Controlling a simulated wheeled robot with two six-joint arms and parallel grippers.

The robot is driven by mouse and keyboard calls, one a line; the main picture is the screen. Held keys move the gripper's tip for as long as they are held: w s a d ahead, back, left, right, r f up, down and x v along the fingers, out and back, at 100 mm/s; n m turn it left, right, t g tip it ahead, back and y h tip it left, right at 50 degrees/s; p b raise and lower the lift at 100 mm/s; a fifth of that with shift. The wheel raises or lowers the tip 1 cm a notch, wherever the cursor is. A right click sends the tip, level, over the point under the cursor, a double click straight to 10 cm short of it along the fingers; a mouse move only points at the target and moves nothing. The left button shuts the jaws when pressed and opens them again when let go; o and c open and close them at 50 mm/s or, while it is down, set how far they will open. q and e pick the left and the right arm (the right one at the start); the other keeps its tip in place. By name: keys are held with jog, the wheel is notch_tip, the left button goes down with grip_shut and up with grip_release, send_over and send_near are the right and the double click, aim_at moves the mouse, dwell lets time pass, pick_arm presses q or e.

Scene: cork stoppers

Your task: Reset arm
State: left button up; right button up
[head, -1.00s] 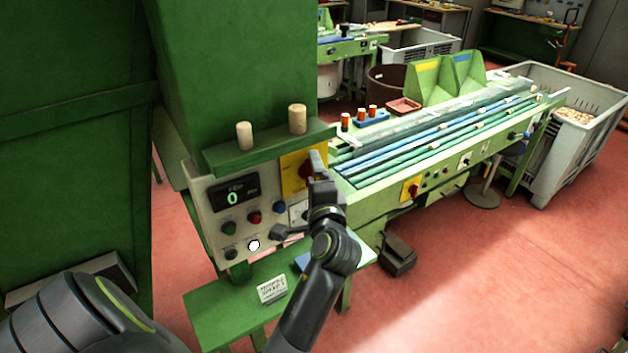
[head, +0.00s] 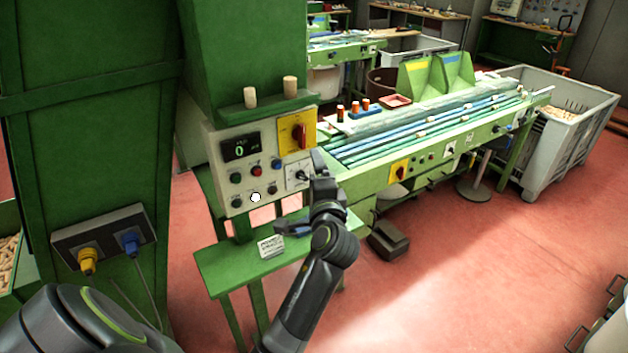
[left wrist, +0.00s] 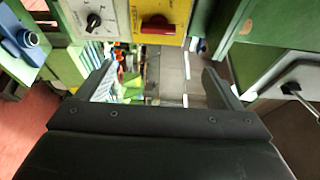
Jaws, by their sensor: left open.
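My left gripper (head: 300,194) is open and empty in front of the lower right of a grey control panel (head: 215,152). Its two fingers (left wrist: 155,86) also stand wide apart in the left wrist view, with nothing between them. The panel has a red rotary switch (head: 299,135) on a yellow plate, with its handle about upright in the head view. A black dial (head: 299,174) on a white plate is below it, close to the gripper. Both the red switch (left wrist: 158,26) and the dial (left wrist: 93,20) show in the left wrist view, beyond the fingers. My right gripper is out of view.
The panel's display (head: 240,147) reads 0. Two corks (head: 290,86) stand on the green shelf above it. A small green table (head: 222,271) with a sign (head: 271,246) is below. A conveyor bench (head: 370,176) stands at the right. The red floor (head: 470,270) is open there.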

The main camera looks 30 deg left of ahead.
pick_arm(q)
jog(key=shift+w+a+f, duration=0.1)
jog(key=shift+f, duration=0.05)
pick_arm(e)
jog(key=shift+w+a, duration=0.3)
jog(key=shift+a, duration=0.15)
